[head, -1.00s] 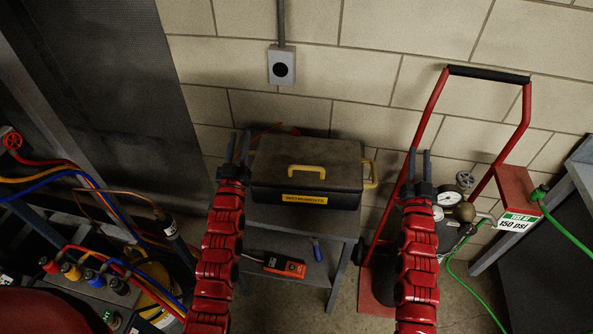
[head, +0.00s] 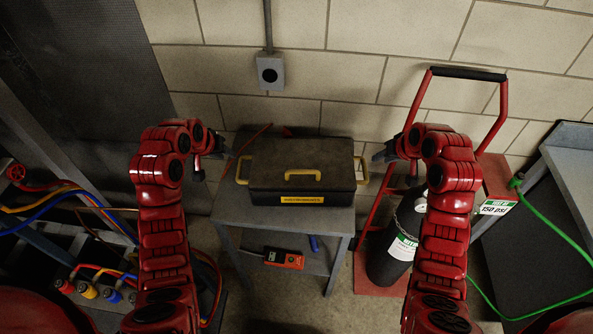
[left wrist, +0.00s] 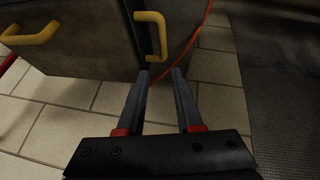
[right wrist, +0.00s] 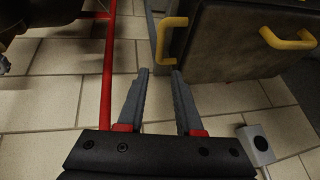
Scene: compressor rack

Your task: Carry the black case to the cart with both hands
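The black case (head: 301,170) sits closed on a grey two-shelf stand (head: 342,222). It has a yellow top handle (head: 302,172), a yellow front label and a yellow handle at each end. My left gripper (head: 222,152) is at the case's left end, open; in the left wrist view the left end handle (left wrist: 152,35) lies just beyond the fingertips (left wrist: 161,73). My right gripper (head: 380,153) is at the right end, open; in the right wrist view the right end handle (right wrist: 169,38) lies just beyond the fingertips (right wrist: 160,73). Neither gripper visibly touches a handle.
A red hand truck (head: 421,93) with a dark cylinder (head: 388,262) stands close right of the stand. A grey bench (head: 567,160) and green hose (head: 560,236) are further right. Hoses and valves crowd the left. An orange meter (head: 283,258) lies on the lower shelf.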

